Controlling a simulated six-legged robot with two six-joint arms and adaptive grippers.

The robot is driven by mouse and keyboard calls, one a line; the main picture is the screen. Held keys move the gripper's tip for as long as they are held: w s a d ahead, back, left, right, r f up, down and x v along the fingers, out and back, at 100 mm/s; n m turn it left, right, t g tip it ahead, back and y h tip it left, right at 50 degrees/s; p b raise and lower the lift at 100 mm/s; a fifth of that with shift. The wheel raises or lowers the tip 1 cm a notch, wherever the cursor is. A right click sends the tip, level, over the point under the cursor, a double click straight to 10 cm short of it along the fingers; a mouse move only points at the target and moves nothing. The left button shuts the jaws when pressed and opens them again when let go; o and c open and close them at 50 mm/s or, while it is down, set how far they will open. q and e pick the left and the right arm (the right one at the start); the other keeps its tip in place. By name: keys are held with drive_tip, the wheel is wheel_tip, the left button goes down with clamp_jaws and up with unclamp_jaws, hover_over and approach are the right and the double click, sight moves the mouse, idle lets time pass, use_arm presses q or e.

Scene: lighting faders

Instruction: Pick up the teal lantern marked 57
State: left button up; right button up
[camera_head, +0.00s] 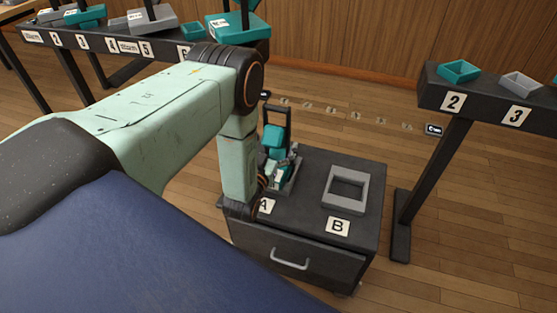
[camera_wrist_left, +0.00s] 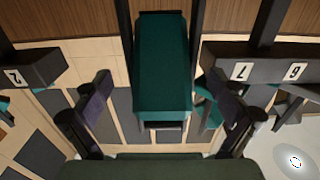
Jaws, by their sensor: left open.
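A teal lantern (camera_head: 274,137) with a dark upright frame stands at spot A on the dark drawer cabinet (camera_head: 300,232) in the head view. In the left wrist view a teal block with dark uprights (camera_wrist_left: 163,65) fills the middle. No number 57 is readable on it. My left gripper (camera_wrist_left: 160,88) is open, its two dark fingers spread left and right of the block, with gaps on both sides. In the head view my forearm hides most of this gripper and part of spot A. My right gripper is in neither view.
An empty grey square frame (camera_head: 346,188) sits at spot B, right of the lantern. A long numbered shelf (camera_head: 110,45) at the upper left holds teal and grey holders. Another shelf (camera_head: 490,97) stands at the right with teal and grey trays. Wooden floor lies between.

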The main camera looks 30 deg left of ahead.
use_arm(q)
drive_tip(key=shift+b+x, duration=0.35)
drive_tip(key=shift+x, duration=0.7)
drive_tip(key=shift+w+a, duration=0.1)
drive_tip(key=shift+w, duration=0.15)
drive_tip(key=shift+c, duration=0.2)
drive_tip(key=shift+s+a, duration=0.1)
drive_tip(key=shift+c, duration=1.4)
drive_tip(key=c, duration=1.5)
drive_tip(key=shift+r, duration=0.15)
drive_tip(key=shift+c, duration=0.5)
